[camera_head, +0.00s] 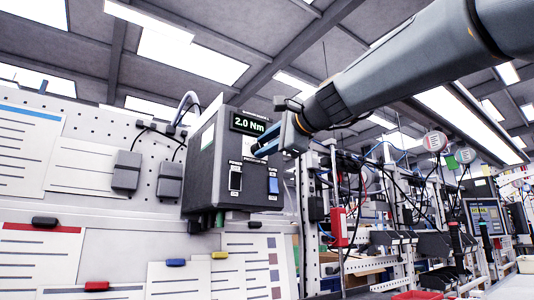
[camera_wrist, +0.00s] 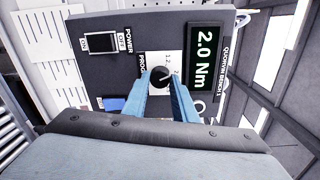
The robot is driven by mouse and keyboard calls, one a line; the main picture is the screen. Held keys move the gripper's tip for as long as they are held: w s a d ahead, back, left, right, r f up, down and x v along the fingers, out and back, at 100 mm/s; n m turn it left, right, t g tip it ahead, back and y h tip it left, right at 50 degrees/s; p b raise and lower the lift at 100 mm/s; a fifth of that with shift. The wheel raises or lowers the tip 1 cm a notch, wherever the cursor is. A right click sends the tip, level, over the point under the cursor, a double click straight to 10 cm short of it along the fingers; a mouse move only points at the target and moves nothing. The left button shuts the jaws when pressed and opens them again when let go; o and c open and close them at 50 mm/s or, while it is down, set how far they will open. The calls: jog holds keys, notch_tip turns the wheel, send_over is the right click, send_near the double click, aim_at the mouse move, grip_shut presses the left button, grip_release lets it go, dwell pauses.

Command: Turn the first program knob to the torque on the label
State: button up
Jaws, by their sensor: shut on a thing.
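The dark grey controller box (camera_head: 215,160) is mounted on the white panel, and its display (camera_head: 248,124) reads 2.0 Nm. The display (camera_wrist: 205,58) reads the same in the wrist view. The black program knob (camera_wrist: 159,76) sits on the box's face over a white scale (camera_wrist: 170,63), whose small numbers are only partly legible. My gripper (camera_wrist: 159,84) is shut on the knob, with one blue finger on each side. In the head view my gripper (camera_head: 262,150) comes from the right and hides the knob. I cannot tell which sheet is the torque label.
A power switch (camera_head: 235,178) and a blue switch (camera_head: 273,186) lie below the knob on the same face. Two grey boxes (camera_head: 127,172) hang on the pegboard to the left. Paper sheets (camera_head: 40,255) cover the panel. Racks with cables stand to the right.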

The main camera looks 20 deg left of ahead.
jog(key=shift+a+n+t+b, duration=0.1)
jog(key=shift+n+t+b, duration=0.2)
jog(key=shift+n+b, duration=2.6)
jog(key=shift+n+p, duration=0.6)
jog(key=shift+n, duration=0.1)
jog(key=o, duration=1)
jog(key=shift+s, duration=0.1)
jog(key=shift+o, duration=0.2)
jog(key=b+v, duration=0.1)
jog(key=v, duration=0.6)
jog(key=shift+s+d, duration=0.25)
jog(key=shift+s, duration=0.05)
